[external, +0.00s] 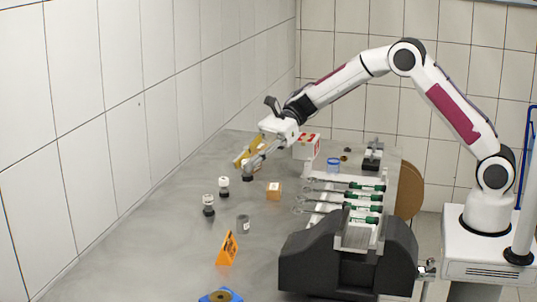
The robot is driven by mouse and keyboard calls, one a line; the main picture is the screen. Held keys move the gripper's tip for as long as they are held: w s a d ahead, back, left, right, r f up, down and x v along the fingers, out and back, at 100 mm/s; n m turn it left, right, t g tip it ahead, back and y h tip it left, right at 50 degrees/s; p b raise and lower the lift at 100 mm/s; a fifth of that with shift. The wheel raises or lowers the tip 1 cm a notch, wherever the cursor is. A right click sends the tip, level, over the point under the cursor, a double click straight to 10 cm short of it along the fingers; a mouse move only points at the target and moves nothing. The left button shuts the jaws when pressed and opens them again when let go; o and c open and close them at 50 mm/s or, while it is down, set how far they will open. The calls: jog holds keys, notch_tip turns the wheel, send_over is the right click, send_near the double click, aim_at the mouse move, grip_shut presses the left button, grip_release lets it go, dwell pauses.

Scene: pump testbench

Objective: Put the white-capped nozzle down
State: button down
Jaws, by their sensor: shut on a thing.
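My gripper (250,163) is at the far left end of my arm, low over the back part of the grey table. It is shut on the white-capped nozzle (247,175). Only the dark lower end of this nozzle shows below the fingers, and its cap is hidden. I cannot tell whether it touches the table. Two similar pieces with white tops and dark bases stand upright to the left and nearer the camera: one piece (223,186) and another piece (208,204).
An orange sign (227,248) is in front. A red-white box (306,147) stands behind. The left table surface is mostly clear.

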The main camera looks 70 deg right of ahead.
jog(key=shift+w+d+r+t, duration=0.25)
jog(key=shift+d+r+t, duration=0.05)
jog(key=shift+d+r, duration=0.15)
jog(key=w+d+m+t+h, duration=0.3)
jog(key=w+d+m+h, duration=0.1)
jog(key=d, duration=0.3)
jog(key=w+d+m+t+h, duration=0.3)
jog(key=w+d+m, duration=0.2)
jog(key=d, duration=0.3)
jog(key=shift+w+f+h, duration=0.25)
jog(key=shift+f+h, duration=0.05)
jog(key=shift+h, duration=0.1)
jog(key=shift+t, duration=0.3)
jog(key=shift+f, duration=3.15)
jog(key=shift+f, duration=1.85)
jog(key=shift+f, duration=0.1)
